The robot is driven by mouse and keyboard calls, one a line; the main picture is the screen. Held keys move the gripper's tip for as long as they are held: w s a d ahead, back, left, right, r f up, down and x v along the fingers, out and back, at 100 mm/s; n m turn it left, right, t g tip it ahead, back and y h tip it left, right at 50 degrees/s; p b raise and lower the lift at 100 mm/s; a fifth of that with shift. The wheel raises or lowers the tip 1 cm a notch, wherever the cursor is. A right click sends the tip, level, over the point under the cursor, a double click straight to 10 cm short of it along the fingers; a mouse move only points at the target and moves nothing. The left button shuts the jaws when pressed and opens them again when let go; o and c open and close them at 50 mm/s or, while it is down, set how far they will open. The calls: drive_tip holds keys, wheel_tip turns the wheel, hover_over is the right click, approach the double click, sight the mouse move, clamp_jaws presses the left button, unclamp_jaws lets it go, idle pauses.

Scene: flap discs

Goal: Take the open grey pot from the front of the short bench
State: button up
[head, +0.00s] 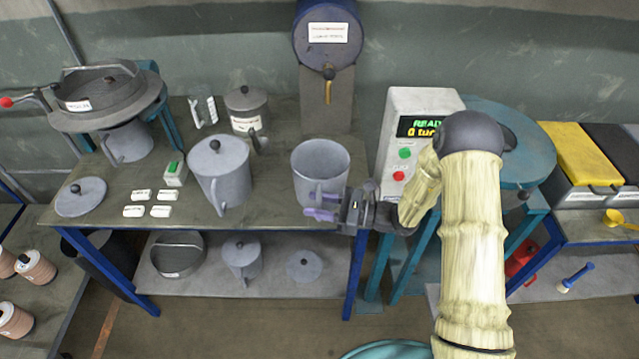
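The open grey pot (320,160) stands upright without a lid near the front right edge of the bench (270,205). Its handle points to the front, partly hidden by my gripper. My gripper (322,204) comes in from the right at the pot's front, low by the handle. Its two purple fingers are spread apart, one behind the other in the picture. I cannot tell whether the handle is between them or touched by them.
A lidded grey pot (218,172) stands to the left, with a smaller labelled canister (246,108) behind. A control box (402,145) with a green display stands to the right. A wall-mounted drum with a tap (328,38) is behind the pot.

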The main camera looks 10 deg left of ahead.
clamp_jaws()
drive_tip(key=shift+r, duration=0.1)
wheel_tip(320, 180, up, 10)
drive_tip(key=shift+f+b, duration=0.1)
drive_tip(key=shift+b, duration=0.3)
idle(0.5)
drive_tip(key=c, duration=0.6)
unclamp_jaws()
clamp_jaws()
